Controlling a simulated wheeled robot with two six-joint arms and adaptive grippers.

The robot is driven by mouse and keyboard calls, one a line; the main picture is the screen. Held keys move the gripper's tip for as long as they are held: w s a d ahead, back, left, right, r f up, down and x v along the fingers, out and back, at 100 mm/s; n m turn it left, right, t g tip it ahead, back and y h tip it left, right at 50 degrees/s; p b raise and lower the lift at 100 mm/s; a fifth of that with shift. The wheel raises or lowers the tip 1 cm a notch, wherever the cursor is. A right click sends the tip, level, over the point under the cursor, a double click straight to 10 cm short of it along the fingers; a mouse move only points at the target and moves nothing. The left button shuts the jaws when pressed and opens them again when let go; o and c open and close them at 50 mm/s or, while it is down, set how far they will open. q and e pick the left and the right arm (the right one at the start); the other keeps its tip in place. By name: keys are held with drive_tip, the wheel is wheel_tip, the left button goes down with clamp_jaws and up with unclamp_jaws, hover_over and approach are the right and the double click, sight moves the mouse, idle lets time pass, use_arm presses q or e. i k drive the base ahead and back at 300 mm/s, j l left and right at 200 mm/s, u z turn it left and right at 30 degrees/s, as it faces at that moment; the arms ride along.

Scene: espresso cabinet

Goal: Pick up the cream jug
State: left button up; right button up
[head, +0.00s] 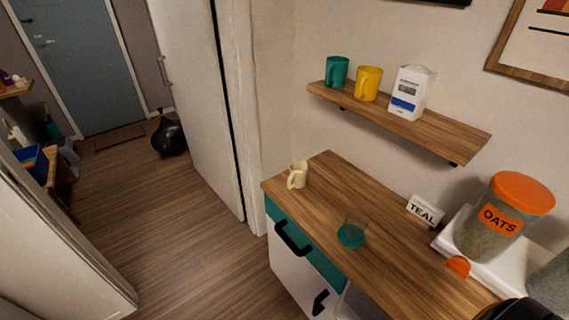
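The cream jug (299,174) stands upright on the wooden top of the cabinet (325,205), close to its far left corner. Its handle points to the lower left of the picture. Nothing touches the jug, and it is fully in sight. Neither of my grippers can be made out in the head view.
A teal round item (351,237) and a "TEAL" sign (425,211) are on the cabinet. An oats jar (502,220) stands at right. A wall shelf (440,135) above holds a teal mug (337,72), yellow mug (368,84) and white carton (409,92). Wood between jug and teal item is clear.

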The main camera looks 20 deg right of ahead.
sight(297, 179)
drive_tip(key=i+j+z, duration=0.2)
drive_tip(key=i+j, duration=0.45)
drive_tip(key=j, duration=0.15)
